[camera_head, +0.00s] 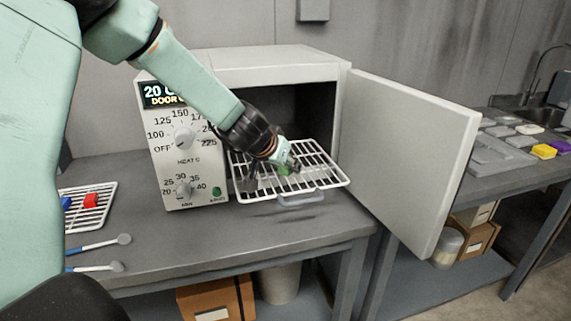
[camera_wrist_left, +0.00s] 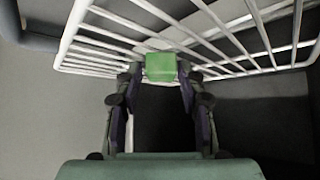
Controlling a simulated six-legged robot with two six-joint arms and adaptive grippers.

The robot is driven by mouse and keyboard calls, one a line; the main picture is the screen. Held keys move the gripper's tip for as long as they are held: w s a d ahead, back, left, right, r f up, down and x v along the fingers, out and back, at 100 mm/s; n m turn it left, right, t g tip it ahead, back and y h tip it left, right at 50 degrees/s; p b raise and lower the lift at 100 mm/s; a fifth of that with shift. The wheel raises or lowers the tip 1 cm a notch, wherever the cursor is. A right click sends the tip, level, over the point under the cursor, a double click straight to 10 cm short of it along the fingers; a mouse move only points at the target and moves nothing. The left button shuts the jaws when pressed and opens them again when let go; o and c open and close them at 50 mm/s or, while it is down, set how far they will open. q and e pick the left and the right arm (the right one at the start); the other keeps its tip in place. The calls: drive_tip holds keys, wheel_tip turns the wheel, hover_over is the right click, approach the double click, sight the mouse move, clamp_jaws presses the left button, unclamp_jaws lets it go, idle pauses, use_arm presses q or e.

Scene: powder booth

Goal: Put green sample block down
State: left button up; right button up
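The green sample block (camera_wrist_left: 161,67) sits between the two fingertips of my left gripper (camera_wrist_left: 160,78), which touch its sides in the left wrist view. In the head view the green block (camera_head: 284,169) is small and partly hidden by the left gripper (camera_head: 281,168). Block and gripper are over the white wire rack (camera_head: 326,182), which sticks out of the oven's open front. I cannot tell whether the block touches the rack. The rack also shows in the wrist view (camera_wrist_left: 100,52). My right gripper is not in view.
The oven (camera_head: 250,62) has its door (camera_head: 412,150) swung open to the right. A cooling rack (camera_head: 98,222) with a red block (camera_head: 91,200) and a blue block (camera_head: 66,203) lies at the left. Two spoon-like tools (camera_head: 118,266) lie in front. Coloured blocks sit on the right bench (camera_head: 500,172).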

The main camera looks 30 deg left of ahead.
use_arm(q)
drive_tip(key=shift+o, duration=0.6)
drive_tip(key=shift+s+r, duration=0.1)
drive_tip(key=shift+s, duration=0.05)
drive_tip(key=shift+r, duration=0.1)
drive_tip(key=shift+r+p, duration=0.25)
drive_tip(key=shift+p, duration=0.1)
drive_tip(key=p+v, duration=0.8)
drive_tip(key=v, duration=0.3)
drive_tip(key=shift+s+r+p, duration=0.2)
drive_tip(key=shift+s+p, duration=0.1)
drive_tip(key=shift+w+f, duration=0.1)
